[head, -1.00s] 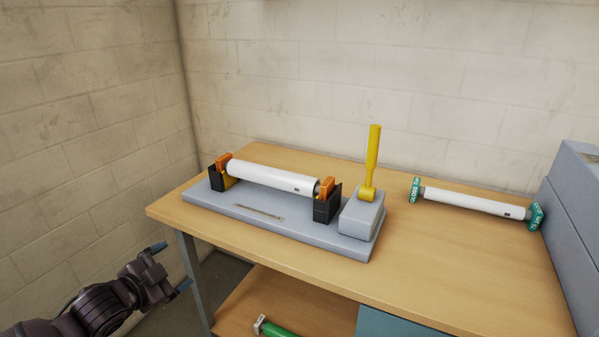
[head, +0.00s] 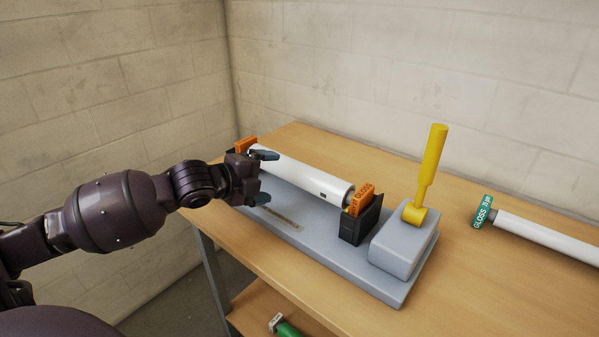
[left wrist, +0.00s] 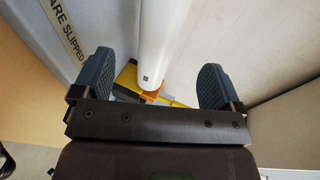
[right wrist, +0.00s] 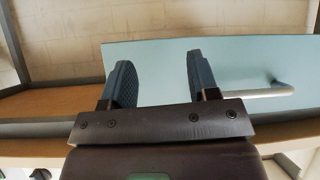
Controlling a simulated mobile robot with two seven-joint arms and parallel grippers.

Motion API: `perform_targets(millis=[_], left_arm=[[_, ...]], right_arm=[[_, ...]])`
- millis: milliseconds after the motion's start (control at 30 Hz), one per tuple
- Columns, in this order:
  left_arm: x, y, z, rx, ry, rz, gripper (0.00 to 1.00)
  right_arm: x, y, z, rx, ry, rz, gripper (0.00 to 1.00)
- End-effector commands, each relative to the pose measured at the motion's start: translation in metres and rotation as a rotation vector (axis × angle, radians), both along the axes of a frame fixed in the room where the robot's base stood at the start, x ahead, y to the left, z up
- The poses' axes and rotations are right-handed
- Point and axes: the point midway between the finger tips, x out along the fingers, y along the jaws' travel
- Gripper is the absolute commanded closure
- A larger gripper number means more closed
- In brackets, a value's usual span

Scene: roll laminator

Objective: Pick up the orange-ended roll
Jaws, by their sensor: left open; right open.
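The orange-ended roll (head: 302,175) is white and lies across two black holders on the grey laminator base (head: 300,245). Its right orange end (head: 361,198) stands in the right black holder (head: 358,225); its left orange end (head: 245,144) is partly hidden by my gripper. My left gripper (head: 264,178) is open near the roll's left end. In the left wrist view the roll (left wrist: 158,45) runs between the two open fingers (left wrist: 155,85), beyond them; I cannot tell if they touch it. My right gripper shows only in the right wrist view (right wrist: 158,82), open and empty.
A yellow lever (head: 428,170) stands upright on a grey block at the base's right. A green-ended white roll (head: 545,237) lies on the table (head: 465,290) further right. A green roll (head: 287,328) is on the lower shelf. In the right wrist view a pale blue panel (right wrist: 240,70) has a handle.

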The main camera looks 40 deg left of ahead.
Motion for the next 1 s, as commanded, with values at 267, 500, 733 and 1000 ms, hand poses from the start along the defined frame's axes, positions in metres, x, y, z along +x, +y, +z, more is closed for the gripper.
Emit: perform_targets(millis=[267,500,733,1000], left_arm=[[0.032,-0.008,-0.014,-0.004,0.001,0.000,0.09],[0.043,-0.010,-0.017,-0.004,0.002,0.000,0.09],[0.063,-0.013,-0.025,-0.005,0.001,0.001,0.09],[0.088,-0.018,-0.034,-0.005,0.002,0.001,0.09]], right_arm=[[0.005,0.003,-0.006,0.005,-0.002,0.002,0.45],[0.012,0.005,-0.002,0.006,-0.016,0.005,0.45],[0.012,0.005,-0.006,0.006,-0.014,0.007,0.45],[0.009,0.004,-0.013,0.001,0.004,0.011,0.45]])
